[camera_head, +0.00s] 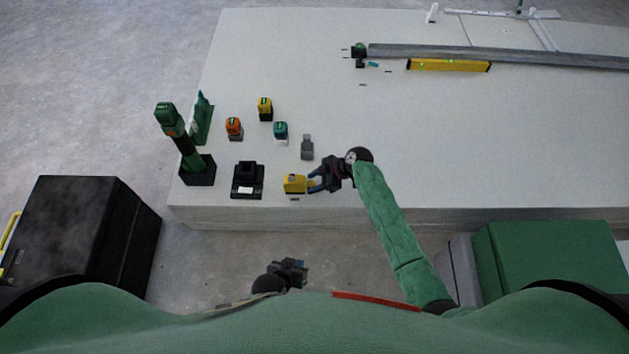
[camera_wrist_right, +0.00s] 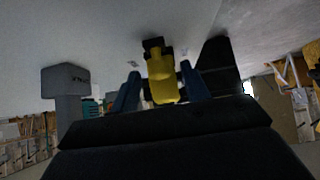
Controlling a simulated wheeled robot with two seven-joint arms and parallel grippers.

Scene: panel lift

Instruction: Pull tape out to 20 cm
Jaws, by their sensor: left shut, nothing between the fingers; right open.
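A yellow tape measure (camera_head: 294,184) sits on the pale table near its front edge. My right gripper (camera_head: 310,183) is at its right side, its blue fingers spread and pointing left at it. In the right wrist view, a yellow part with a black piece behind it (camera_wrist_right: 162,80) shows between the two open fingers; I cannot tell whether either finger touches it. A small yellow bit lies between the fingers in the head view; I cannot tell whether it is the tape's end. My left gripper (camera_head: 298,273) is shut and empty, in front of the table edge.
A black charger-like block (camera_head: 247,180) stands left of the tape measure, and a grey block (camera_head: 307,147) behind it. Several coloured tools, including a tall green one (camera_head: 178,135), stand farther left. A yellow level (camera_head: 449,65) and a long metal rail lie at the back.

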